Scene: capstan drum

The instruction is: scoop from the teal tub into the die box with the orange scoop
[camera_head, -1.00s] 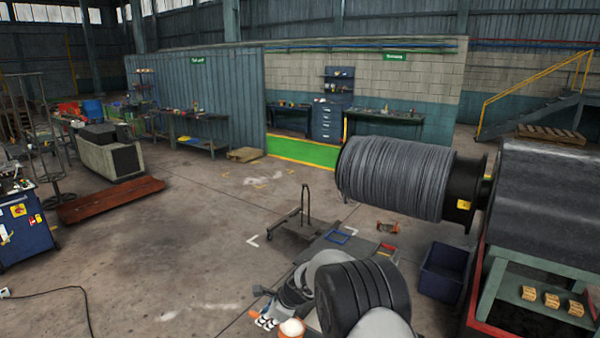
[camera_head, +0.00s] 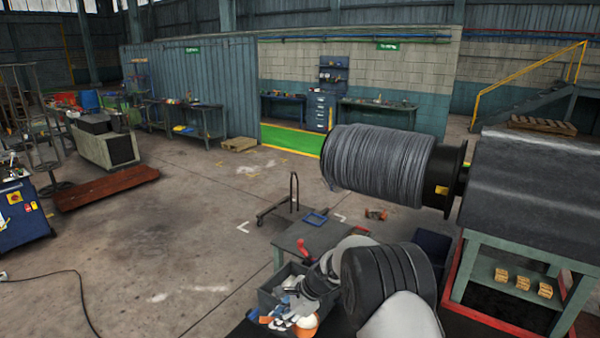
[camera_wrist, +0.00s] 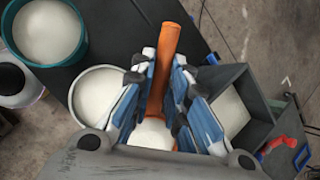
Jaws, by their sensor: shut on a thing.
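My gripper (camera_wrist: 152,100) is shut on the orange scoop (camera_wrist: 165,55). Its blue-and-grey fingers are on both sides of the handle. The scoop's bowl is partly hidden by my gripper and has white material in it. In the head view, my gripper (camera_head: 292,308) and the orange scoop (camera_head: 304,328) are low in the middle. The teal tub (camera_wrist: 84,45), with white material inside, is at the upper left of the wrist view. A grey box (camera_wrist: 250,92), perhaps the die box, is right of my gripper and holds white material.
A pale-rimmed round container (camera_wrist: 72,92) of white material stands left of my gripper. Red and blue items (camera_wrist: 285,142) lie beyond the grey box. In the head view, a red item (camera_head: 302,248) stands on a grey table (camera_head: 320,236). Open floor lies to the left.

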